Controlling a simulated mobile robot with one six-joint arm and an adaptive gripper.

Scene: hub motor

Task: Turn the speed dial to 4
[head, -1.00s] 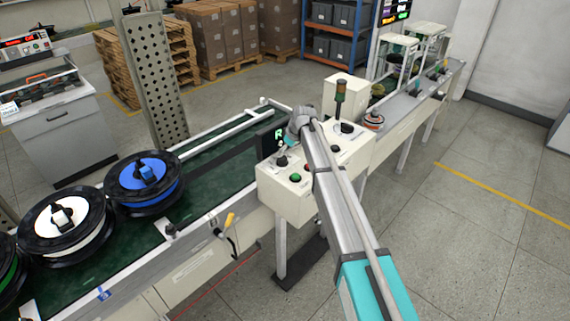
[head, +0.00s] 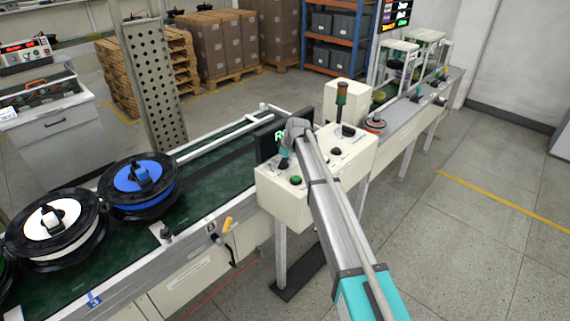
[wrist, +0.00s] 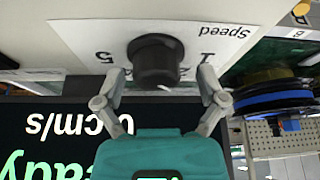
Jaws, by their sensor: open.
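The speed dial (wrist: 155,60) is a black round knob on a white plate marked "Speed", upside down in the wrist view. The numbers 5 and 1 show either side of it; others are partly hidden. My gripper (wrist: 160,78) is open, with one finger on each side of the dial. I see gaps between fingers and knob, and cannot tell how deep the tips reach. In the head view my gripper (head: 284,162) is over the left part of the cream control box (head: 290,205), and the dial is hidden.
A dark screen (wrist: 50,135) beside the dial reads "cm/s" and part of "Ready". Spools, one blue (head: 140,178), lie on the green conveyor (head: 215,170).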

